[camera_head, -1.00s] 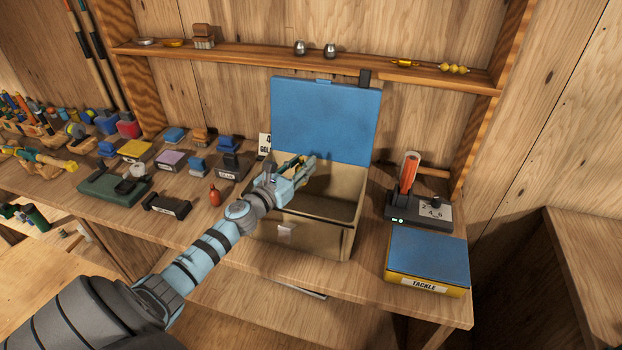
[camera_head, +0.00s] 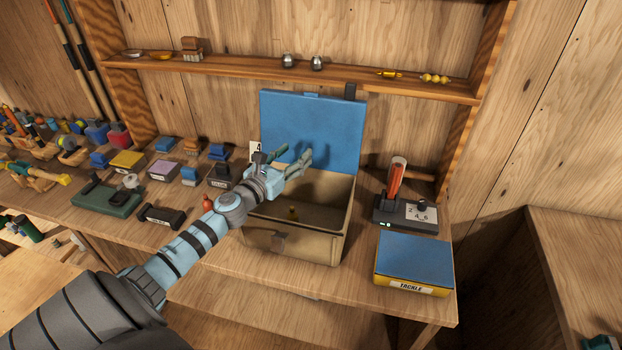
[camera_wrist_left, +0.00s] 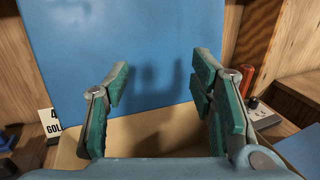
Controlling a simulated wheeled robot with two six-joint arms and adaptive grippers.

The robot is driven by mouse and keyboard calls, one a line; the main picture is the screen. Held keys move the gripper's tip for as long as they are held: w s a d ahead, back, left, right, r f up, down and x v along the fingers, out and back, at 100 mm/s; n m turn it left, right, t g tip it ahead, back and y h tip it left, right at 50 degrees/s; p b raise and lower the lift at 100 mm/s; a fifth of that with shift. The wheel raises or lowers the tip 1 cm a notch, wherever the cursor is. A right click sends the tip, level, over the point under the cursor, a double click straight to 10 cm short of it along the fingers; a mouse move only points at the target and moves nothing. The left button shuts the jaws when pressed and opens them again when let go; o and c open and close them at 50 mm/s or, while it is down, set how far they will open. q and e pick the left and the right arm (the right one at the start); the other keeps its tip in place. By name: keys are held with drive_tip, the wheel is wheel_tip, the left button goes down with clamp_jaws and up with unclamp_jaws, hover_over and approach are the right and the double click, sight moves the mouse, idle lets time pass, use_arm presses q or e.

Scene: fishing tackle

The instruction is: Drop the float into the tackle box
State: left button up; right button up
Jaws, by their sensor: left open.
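The tan tackle box (camera_head: 298,245) stands on the bench with its blue lid (camera_head: 312,128) raised. A small yellow-brown thing (camera_head: 293,213), perhaps the float, is inside the box near its front left; it is too small to be sure. My left gripper (camera_head: 296,158) is above the back left of the box, in front of the lid. In the left wrist view the left gripper (camera_wrist_left: 158,100) is open with nothing between its fingers, facing the lid. My right gripper cannot be made out.
A dark stand with a red-orange cylinder (camera_head: 396,180) and a blue-topped box labelled TACKLE (camera_head: 412,263) are right of the tackle box. A small red item (camera_head: 208,203) is partly behind my arm. Several items crowd the bench at left. A shelf (camera_head: 300,72) runs behind.

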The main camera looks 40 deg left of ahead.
use_arm(q)
drive_tip(key=s+d+m+g+h+b, duration=0.1)
drive_tip(key=s+d+m+g+h, duration=0.1)
drive_tip(key=d, duration=0.8)
drive_tip(key=s+d+r+m+g+h+b, duration=0.1)
drive_tip(key=s+d+m+h, duration=0.3)
drive_tip(key=d, duration=0.6)
drive_tip(key=s+d+m+g+h+b, duration=0.1)
drive_tip(key=s+d+m+g+h, duration=0.2)
drive_tip(key=s+d+h, duration=0.3)
drive_tip(key=d+m+h, duration=0.1)
drive_tip(key=d+h, duration=0.1)
drive_tip(key=d, duration=0.2)
drive_tip(key=shift+d+r+h, duration=0.15)
drive_tip(key=shift+d+h, duration=0.15)
